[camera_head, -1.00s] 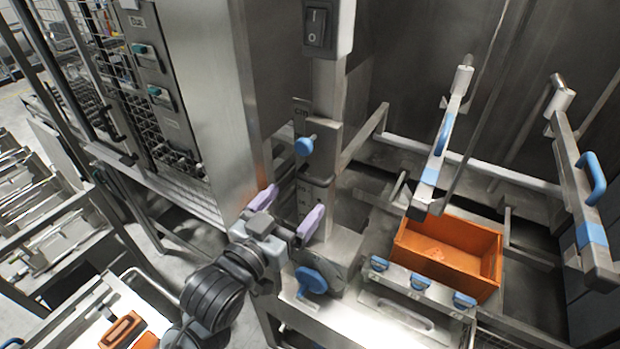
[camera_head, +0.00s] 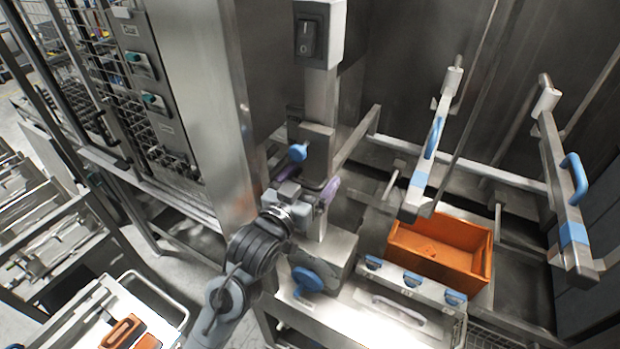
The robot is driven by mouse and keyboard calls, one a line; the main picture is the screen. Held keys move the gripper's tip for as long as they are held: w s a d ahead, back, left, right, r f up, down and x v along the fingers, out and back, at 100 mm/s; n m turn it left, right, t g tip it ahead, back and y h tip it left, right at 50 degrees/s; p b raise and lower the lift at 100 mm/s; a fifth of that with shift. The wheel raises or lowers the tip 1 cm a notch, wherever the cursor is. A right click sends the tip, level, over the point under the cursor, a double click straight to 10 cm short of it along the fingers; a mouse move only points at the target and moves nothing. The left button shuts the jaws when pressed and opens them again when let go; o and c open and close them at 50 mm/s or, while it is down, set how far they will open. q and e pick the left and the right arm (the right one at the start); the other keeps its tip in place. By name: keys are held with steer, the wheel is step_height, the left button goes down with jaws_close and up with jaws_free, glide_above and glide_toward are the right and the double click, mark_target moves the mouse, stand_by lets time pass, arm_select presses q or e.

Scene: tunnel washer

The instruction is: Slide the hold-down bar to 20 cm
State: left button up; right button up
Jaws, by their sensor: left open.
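Two long bars with blue handles stand over the machine bay at the right: a middle bar (camera_head: 427,160) above an orange crate (camera_head: 440,252), and a right bar (camera_head: 567,200). I cannot tell for sure which part is the hold-down bar. A steel post (camera_head: 320,105) stands left of them, with a blue knob (camera_head: 298,152) on its side. My left gripper (camera_head: 306,180) is open at the post, just below the knob, with lilac fingers. One finger is largely hidden by the gripper body. I cannot tell whether it touches the post. The scale's numbers are not readable.
A black switch box (camera_head: 318,35) tops the post. A blue rotary knob (camera_head: 307,280) sits below my gripper. A front panel (camera_head: 400,297) with several blue catches stands before the crate. A steel cabinet (camera_head: 195,90) is at left. A tray with orange pieces (camera_head: 122,330) lies at lower left.

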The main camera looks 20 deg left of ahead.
arm_select(q)
steer(key=c, duration=1.3)
steer(key=shift+o, duration=0.2)
step_height(320, 180, down, 16)
steer(key=b, duration=0.5)
steer(key=shift+r+b, duration=0.15)
steer(key=shift+b, duration=0.2)
steer(key=shift+d, duration=0.1)
steer(key=o, duration=1.2)
steer(key=shift+o, duration=0.3)
steer(key=shift+r, duration=0.1)
